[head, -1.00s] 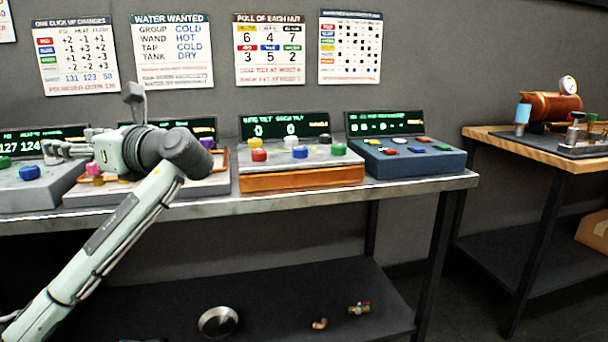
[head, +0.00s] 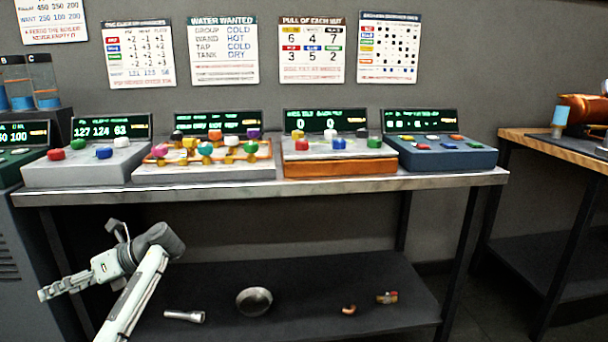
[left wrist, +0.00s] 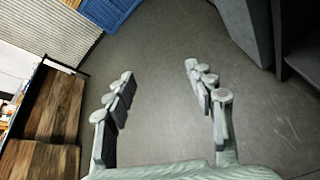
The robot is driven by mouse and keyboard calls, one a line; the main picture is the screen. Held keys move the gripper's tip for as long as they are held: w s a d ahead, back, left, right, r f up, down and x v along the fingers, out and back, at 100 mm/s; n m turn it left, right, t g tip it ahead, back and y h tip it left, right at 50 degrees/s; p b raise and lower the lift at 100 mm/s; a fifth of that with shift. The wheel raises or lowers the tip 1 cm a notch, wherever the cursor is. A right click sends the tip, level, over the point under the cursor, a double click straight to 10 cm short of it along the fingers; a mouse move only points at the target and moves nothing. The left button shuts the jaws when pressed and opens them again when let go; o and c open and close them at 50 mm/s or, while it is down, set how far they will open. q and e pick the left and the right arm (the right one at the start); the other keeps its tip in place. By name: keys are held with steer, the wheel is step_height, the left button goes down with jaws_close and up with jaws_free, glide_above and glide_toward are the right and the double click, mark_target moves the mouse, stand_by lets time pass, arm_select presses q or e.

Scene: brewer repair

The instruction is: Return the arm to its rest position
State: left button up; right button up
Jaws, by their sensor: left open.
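My left gripper (head: 50,291) is in front of the bench at the lower left of the head view, below the level of the bench top. In the left wrist view its two fingers (left wrist: 165,100) are spread apart with nothing between them. Bare grey floor (left wrist: 160,60) shows beyond them. The left arm comes up from the bottom edge of the head view and bends at the wrist. My right gripper is not in view.
The metal bench (head: 330,182) carries several button panels, including a blue one (head: 440,160). Its lower shelf (head: 320,290) holds a flashlight (head: 185,316), a round pan (head: 254,301) and small fittings. A wooden table (head: 560,145) stands right. The wrist view shows a blue door-like panel (left wrist: 110,12).

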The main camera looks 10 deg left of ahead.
arm_select(q)
steer(key=w+d+f+n+t+h, duration=0.2)
steer(key=w+f+n+t, duration=0.15)
steer(key=w, duration=0.35)
steer(key=w+d+f+n+t+h, duration=0.1)
steer(key=w+f+n+t, duration=0.2)
steer(key=w+n+t, duration=0.3)
steer(key=w+d+n+t+h, duration=0.6)
steer(key=w+d+n, duration=0.4)
steer(key=w+d, duration=0.1)
steer(key=s+d+f+g+h, duration=0.1)
steer(key=s+d+f+g, duration=0.15)
steer(key=s+f, duration=0.85)
steer(key=s+d+f+g, duration=0.25)
steer(key=s+f, duration=0.55)
steer(key=f, duration=0.5)
steer(key=s+d+f+g, duration=0.1)
steer(key=s+f, duration=0.4)
steer(key=s, duration=0.5)
steer(key=s+d+f+g+h, duration=0.1)
steer(key=s+f, duration=0.4)
steer(key=s, duration=0.5)
steer(key=s+d+f+g, duration=0.2)
steer(key=s+d+f, duration=0.2)
steer(key=s, duration=0.5)
steer(key=shift+s+d+f+m+h, duration=0.3)
steer(key=shift+s+d+f+m, duration=0.1)
steer(key=shift+f, duration=0.3)
